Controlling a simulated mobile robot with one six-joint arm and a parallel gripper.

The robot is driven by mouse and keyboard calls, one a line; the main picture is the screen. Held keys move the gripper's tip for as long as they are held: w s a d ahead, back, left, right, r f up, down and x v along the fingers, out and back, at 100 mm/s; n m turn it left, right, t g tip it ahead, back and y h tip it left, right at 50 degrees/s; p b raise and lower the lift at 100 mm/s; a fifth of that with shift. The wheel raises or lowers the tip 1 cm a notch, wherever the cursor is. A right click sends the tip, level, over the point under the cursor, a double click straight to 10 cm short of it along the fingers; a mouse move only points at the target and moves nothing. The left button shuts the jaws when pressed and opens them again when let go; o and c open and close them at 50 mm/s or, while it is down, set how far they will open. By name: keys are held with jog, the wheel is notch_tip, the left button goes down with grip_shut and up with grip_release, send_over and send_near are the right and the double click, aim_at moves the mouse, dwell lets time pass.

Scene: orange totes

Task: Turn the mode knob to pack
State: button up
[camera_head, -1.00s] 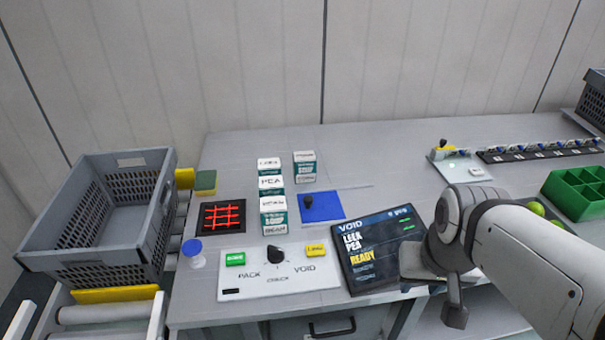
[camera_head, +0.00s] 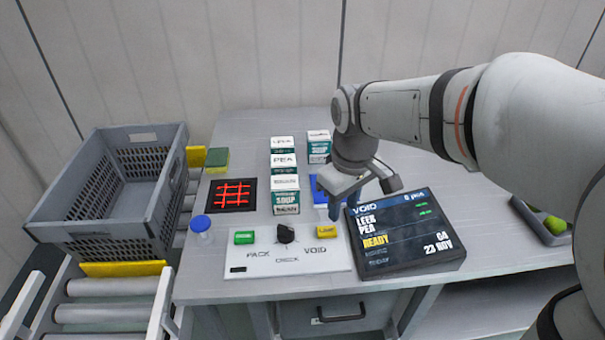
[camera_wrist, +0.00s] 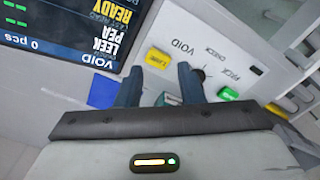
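The black mode knob (camera_head: 285,233) sits on the white control panel (camera_head: 325,263), between the labels PACK at left and VOID at right, with CHECK below. I cannot make out clearly where its pointer aims. The screen (camera_head: 405,232) beside the panel reads VOID at its top. My gripper (camera_head: 335,212) is above the table, right of and behind the knob, apart from it. In the wrist view the two fingers (camera_wrist: 158,82) stand apart with nothing held between them. There the knob (camera_wrist: 200,76) shows partly hidden behind the right finger.
A green button (camera_head: 244,237) and a yellow button (camera_head: 327,231) flank the knob. Several boxes (camera_head: 285,182) stand behind the panel. A grey crate (camera_head: 110,190) is at the far left.

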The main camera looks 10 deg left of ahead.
aim_at(285, 228)
jog(key=a+f+n, duration=0.1)
jog(key=a, duration=0.3)
jog(key=w+a+f+n, duration=0.1)
jog(key=a+n, duration=0.1)
jog(key=a, duration=0.2)
jog(key=w+a+f+n+g+b, duration=0.1)
jog(key=a+n, duration=0.1)
jog(key=a, duration=0.2)
jog(key=shift+f, duration=0.15)
jog(key=shift+a+f, duration=0.2)
jog(key=shift+f, duration=0.05)
notch_tip(285, 228, down, 7)
jog(key=shift+f+b, duration=0.1)
jog(key=shift+b, duration=0.25)
jog(key=shift+d, duration=0.1)
jog(key=shift+c, duration=0.5)
